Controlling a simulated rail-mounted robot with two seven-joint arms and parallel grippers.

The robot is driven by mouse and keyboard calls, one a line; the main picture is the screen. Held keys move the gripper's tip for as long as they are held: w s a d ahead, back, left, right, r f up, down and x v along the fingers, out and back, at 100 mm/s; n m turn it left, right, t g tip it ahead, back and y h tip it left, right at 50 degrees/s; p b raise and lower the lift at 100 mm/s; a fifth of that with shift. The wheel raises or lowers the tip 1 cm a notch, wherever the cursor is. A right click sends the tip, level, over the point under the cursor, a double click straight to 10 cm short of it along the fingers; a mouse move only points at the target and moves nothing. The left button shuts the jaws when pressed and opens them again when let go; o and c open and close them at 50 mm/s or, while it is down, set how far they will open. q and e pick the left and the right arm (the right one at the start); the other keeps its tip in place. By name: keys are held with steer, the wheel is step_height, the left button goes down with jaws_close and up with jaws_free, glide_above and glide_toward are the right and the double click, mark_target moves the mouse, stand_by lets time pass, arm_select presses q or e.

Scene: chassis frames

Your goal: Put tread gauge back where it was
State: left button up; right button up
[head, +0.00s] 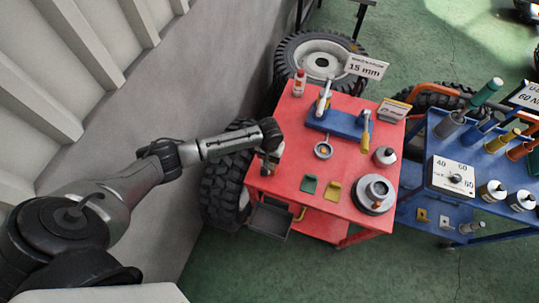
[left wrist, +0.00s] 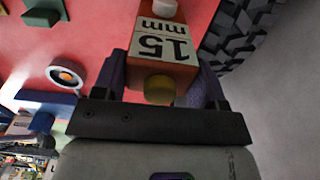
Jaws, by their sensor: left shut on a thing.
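The tread gauge (left wrist: 165,45), an orange-brown block with a white "15 mm" face and a round yellow end, is between my left gripper's fingers (left wrist: 165,85) in the left wrist view. The label reads upside down there. In the head view my left gripper (head: 271,156) is at the left edge of the red cart top (head: 272,185). It is shut on the gauge, which is mostly hidden by the hand. Whether the gauge touches the cart top is unclear. My right gripper is not in view.
The red cart carries a blue tray (head: 339,122) with tools, a ring-shaped part (head: 323,150), green (head: 309,184) and yellow (head: 333,189) pieces, and a round grey part (head: 373,194). A "15 mm" sign (head: 367,67) stands behind. A tyre (head: 228,178) and wall lie left; a blue cart (head: 440,195) right.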

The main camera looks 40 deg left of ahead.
arm_select(q)
steer(key=o, duration=1.5)
steer(key=shift+f, duration=0.15)
step_height(320, 180, up, 12)
steer(key=s+d+f+m+t+h, duration=0.2)
steer(key=s+d+f+m, duration=0.25)
steer(key=s+d, duration=0.7)
steer(key=s+r, duration=0.1)
steer(key=s, duration=0.4)
steer(key=s+a+r+m+t+y, duration=0.1)
steer(key=s+r, duration=0.1)
steer(key=s, duration=0.3)
steer(key=s+a+r+m, duration=0.1)
steer(key=s, duration=0.4)
steer(key=shift+s+r+t+y+p, duration=0.15)
steer(key=shift+r+t+y+p, duration=0.15)
steer(key=shift+y+p, duration=0.1)
